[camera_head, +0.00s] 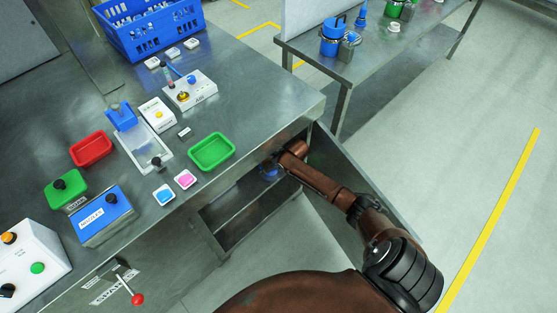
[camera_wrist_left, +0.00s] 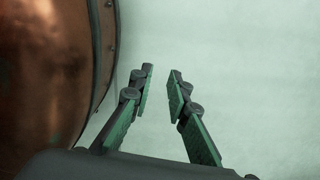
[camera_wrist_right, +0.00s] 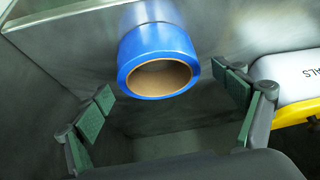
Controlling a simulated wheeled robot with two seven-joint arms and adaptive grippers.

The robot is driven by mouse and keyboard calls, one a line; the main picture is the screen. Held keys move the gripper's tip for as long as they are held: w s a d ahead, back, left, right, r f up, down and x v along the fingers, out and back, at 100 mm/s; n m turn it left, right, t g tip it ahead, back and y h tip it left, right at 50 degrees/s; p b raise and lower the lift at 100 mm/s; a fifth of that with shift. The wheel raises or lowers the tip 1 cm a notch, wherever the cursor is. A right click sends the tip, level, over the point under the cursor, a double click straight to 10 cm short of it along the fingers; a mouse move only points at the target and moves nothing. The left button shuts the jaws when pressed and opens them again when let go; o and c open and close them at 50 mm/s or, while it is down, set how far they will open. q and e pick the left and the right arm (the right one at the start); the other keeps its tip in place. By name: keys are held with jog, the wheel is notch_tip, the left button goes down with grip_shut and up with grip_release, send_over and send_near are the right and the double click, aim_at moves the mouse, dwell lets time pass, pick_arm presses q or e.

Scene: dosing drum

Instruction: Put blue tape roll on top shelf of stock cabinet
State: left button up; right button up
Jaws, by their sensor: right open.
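The blue tape roll (camera_wrist_right: 158,62), with a tan core, is in the right wrist view, just beyond and between the fingertips of my right gripper (camera_wrist_right: 162,84). That gripper is open and empty, with a finger to either side of the roll. In the head view a bit of the blue roll (camera_head: 270,173) shows in the open stock cabinet (camera_head: 240,218) under the bench, at my right gripper (camera_head: 272,163). The cabinet's upper inside is mostly hidden by the bench top. My left gripper (camera_wrist_left: 161,72) is open and empty over pale floor, beside a copper-brown surface.
An open cabinet door (camera_head: 370,190) stands right of my right arm. The bench top (camera_head: 245,105) above holds a green tray (camera_head: 212,151), a red tray (camera_head: 91,149) and a blue crate (camera_head: 150,30). A white box with a yellow base (camera_wrist_right: 288,85) is close to the right finger.

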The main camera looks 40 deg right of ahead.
jog(key=p+v, duration=0.1)
jog(key=v, duration=0.3)
jog(key=shift+r+p, duration=0.2)
jog(key=shift+p, duration=0.15)
pick_arm(q)
jog(key=shift+s+a+r+p, duration=0.1)
jog(key=shift+s+r+p, duration=0.3)
jog(key=shift+s, duration=0.25)
jog(key=shift+s+a+r+p, duration=0.15)
jog(key=shift+s+r+p, duration=0.2)
jog(key=shift+s, duration=0.3)
jog(key=shift+s+a+r+p, duration=0.1)
jog(key=shift+s+r+p, duration=0.15)
jog(key=shift+s+p, duration=0.3)
pick_arm(e)
jog(key=v, duration=0.6)
pick_arm(q)
jog(key=shift+s, duration=0.1)
pick_arm(e)
jog(key=shift+f, duration=0.1)
